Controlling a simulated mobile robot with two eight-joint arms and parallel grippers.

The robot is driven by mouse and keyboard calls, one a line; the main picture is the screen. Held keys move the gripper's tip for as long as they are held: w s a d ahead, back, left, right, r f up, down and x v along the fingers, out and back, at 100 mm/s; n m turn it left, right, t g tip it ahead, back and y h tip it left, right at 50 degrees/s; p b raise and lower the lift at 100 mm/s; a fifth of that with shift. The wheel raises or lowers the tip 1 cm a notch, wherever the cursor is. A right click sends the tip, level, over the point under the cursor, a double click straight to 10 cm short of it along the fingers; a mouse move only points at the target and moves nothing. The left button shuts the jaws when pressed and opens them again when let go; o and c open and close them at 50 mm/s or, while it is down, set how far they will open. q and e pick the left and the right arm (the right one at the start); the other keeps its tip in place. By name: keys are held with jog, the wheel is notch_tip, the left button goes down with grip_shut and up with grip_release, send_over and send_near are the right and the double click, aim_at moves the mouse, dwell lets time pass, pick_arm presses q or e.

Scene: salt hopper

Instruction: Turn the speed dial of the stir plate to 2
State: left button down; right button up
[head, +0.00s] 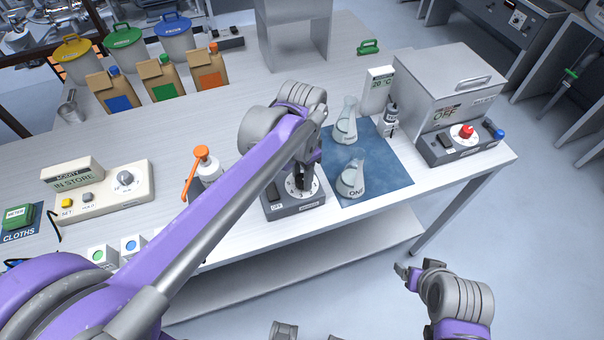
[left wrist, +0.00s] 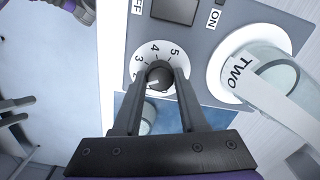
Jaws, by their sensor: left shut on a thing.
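The grey stir plate (head: 312,204) stands at the table's front edge, partly hidden behind my left arm in the head view. Its dark speed dial (left wrist: 159,77) has a white ring with numbers; 3, 4 and 5 read clearly. A pale pointer mark on the dial points to the lower left, but the number it meets is hard to read. My left gripper (left wrist: 159,82) is shut on the dial, one finger on each side. It also shows over the plate in the head view (head: 302,183). My right gripper (head: 406,272) hangs off the table, its opening unclear.
A flask labelled TWO (left wrist: 270,78) stands on the plate's white round top. Flask ONE (head: 351,181) and another flask (head: 346,127) stand on the blue mat (head: 388,178). A rocker switch (left wrist: 175,9) lies near the dial. An orange-topped bottle (head: 203,165) stands left of the plate.

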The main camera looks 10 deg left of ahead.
aim_at(302, 178)
pick_arm(q)
jog(key=shift+m, duration=0.6)
jog(key=shift+c, duration=2.2)
grip_release()
notch_tip(302, 178, up, 11)
jog(key=shift+p, duration=0.35)
jog(key=shift+f, duration=0.1)
